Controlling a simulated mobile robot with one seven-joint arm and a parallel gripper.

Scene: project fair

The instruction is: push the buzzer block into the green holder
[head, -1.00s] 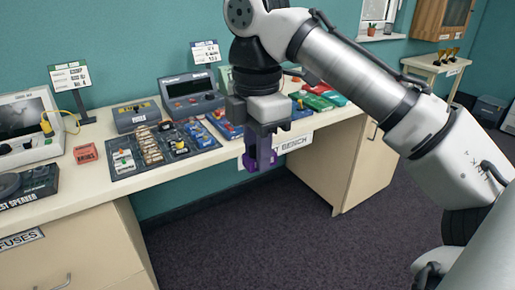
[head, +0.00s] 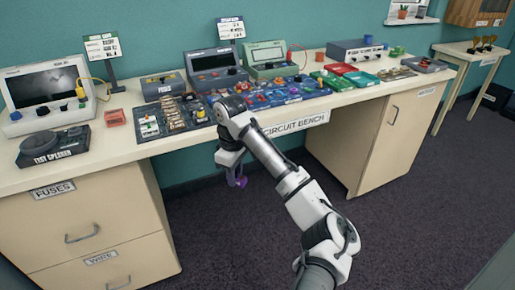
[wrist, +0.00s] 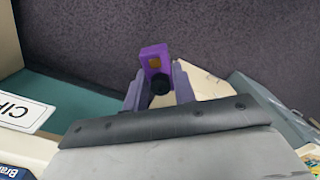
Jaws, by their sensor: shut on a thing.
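My gripper (head: 235,178) is shut on a purple block, which I take to be the buzzer block. It hangs in front of the bench's front edge, below the top. In the wrist view the purple block (wrist: 154,55) sits between the two fingers (wrist: 158,88), with a round black part and a small orange patch on its face. Its lower part is hidden by the gripper. Green flat trays or boards (head: 335,81) and (head: 363,78) lie on the right part of the bench; I cannot tell whether either is the green holder.
The bench (head: 90,170) carries a speaker box (head: 52,146), a dark parts board (head: 174,118), several meters and a red tray (head: 341,68). Drawers (head: 95,235) stand below left and a cabinet (head: 385,140) below right. Open floor lies between and in front.

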